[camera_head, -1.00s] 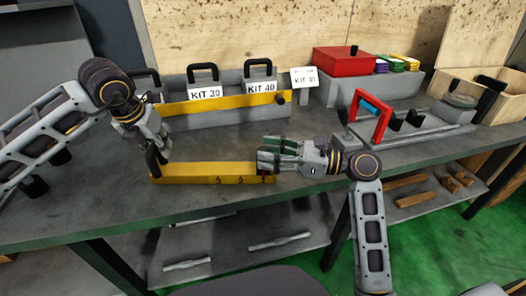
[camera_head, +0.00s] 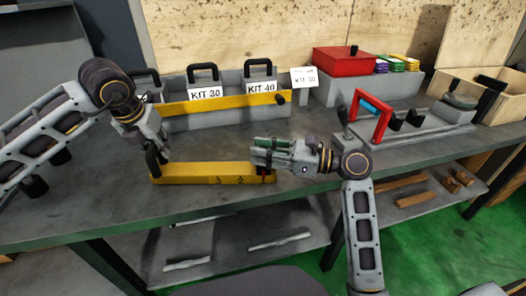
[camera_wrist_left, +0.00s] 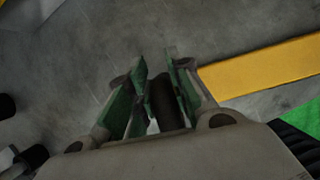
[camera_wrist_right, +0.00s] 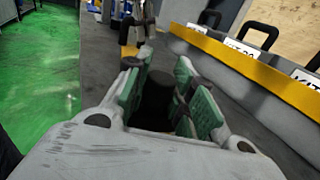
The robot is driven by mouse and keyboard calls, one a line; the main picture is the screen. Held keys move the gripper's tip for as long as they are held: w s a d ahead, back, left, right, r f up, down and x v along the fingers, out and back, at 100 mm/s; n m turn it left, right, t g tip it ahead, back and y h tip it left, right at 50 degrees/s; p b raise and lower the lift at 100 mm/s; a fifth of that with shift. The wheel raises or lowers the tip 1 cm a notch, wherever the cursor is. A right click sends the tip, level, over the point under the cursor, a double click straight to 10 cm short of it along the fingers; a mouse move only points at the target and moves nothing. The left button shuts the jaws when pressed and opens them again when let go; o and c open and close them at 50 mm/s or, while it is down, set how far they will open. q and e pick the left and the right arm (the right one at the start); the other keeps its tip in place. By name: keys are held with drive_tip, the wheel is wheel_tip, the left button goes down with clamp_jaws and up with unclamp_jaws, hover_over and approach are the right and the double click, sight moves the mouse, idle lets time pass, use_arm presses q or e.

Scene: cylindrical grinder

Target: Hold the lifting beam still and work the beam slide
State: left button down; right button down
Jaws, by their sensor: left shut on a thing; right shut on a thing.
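The yellow lifting beam (camera_head: 205,174) lies along the front of the grey bench, with small dark marks on its front face. My left gripper (camera_head: 160,152) is at the beam's left end, shut on a dark upright handle (camera_wrist_left: 164,100). The beam also shows in the left wrist view (camera_wrist_left: 262,66). My right gripper (camera_head: 262,151) is over the beam's right part, shut on a dark round piece (camera_wrist_right: 156,100), which I take for the knob of the beam slide. Its fingers hide most of the slide in the head view. A small red mark shows beneath them.
Behind the beam stands a grey rack with a yellow front bar (camera_head: 222,102) and KIT 30 and KIT 40 labels. A red box (camera_head: 345,60) and a wooden crate (camera_head: 480,85) are at the back.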

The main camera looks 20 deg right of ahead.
sight(260, 169)
drive_tip(key=shift+a, duration=0.1)
use_arm(q)
drive_tip(key=shift+d, duration=0.15)
use_arm(e)
drive_tip(key=w+a, duration=0.1)
drive_tip(key=a, duration=0.3)
drive_tip(key=w+a, duration=0.1)
drive_tip(key=a, duration=0.7)
drive_tip(key=shift+w, duration=0.4)
drive_tip(key=c, duration=1.4)
unclamp_jaws()
drive_tip(key=shift+o, duration=1.1)
drive_tip(key=shift+d, duration=0.2)
drive_tip(key=shift+v, duration=5.9)
drive_tip(key=shift+s, duration=0.1)
